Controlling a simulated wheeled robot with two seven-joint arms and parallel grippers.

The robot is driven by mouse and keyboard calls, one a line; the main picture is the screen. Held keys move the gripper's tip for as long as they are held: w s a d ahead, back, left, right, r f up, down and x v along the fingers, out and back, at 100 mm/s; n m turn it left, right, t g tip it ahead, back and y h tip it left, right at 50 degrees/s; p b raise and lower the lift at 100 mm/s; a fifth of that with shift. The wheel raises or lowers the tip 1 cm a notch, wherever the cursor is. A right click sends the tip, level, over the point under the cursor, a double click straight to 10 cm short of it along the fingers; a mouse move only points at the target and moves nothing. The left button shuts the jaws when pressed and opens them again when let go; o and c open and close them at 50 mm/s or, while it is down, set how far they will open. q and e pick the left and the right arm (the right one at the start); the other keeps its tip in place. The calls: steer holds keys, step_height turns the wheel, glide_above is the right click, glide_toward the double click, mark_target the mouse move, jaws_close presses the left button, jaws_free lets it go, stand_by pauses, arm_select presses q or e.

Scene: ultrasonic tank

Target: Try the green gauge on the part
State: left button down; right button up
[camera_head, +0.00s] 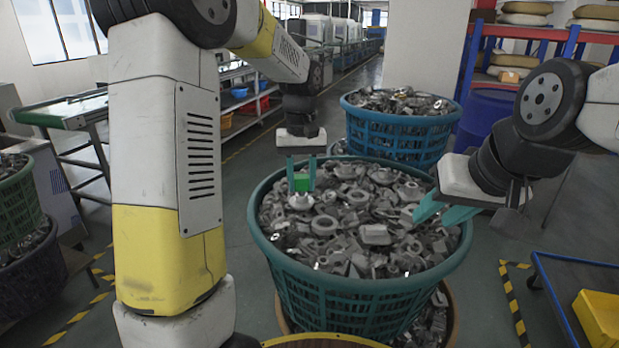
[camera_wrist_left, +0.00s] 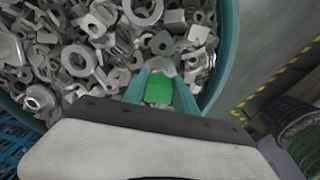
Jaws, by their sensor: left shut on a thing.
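In the left wrist view, the gauge (camera_wrist_left: 159,89) is a small green block between the teal fingertips, near the basket's rim. The basket (camera_head: 258,226) holds many loose parts: rings, nuts and blocks. I cannot tell which one is the part meant. My right gripper (camera_head: 432,212) hangs over the right rim of the basket, its teal fingers apart and nothing seen between them.
A blue basket (camera_head: 398,133) of similar parts stands behind. A blue cart (camera_head: 580,275) with a yellow bin (camera_head: 598,318) is at the lower right. Green and dark baskets (camera_head: 18,210) stand at the left. Shelves line the back right. The aisle floor at centre back is clear.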

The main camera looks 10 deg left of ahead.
stand_by(0.7)
arm_select(q)
steer(key=shift+r, duration=1.5)
steer(key=shift+f, duration=1.2)
steer(key=shift+f, duration=0.2)
stand_by(0.7)
steer(key=shift+r, duration=1.4)
steer(key=shift+r, duration=2)
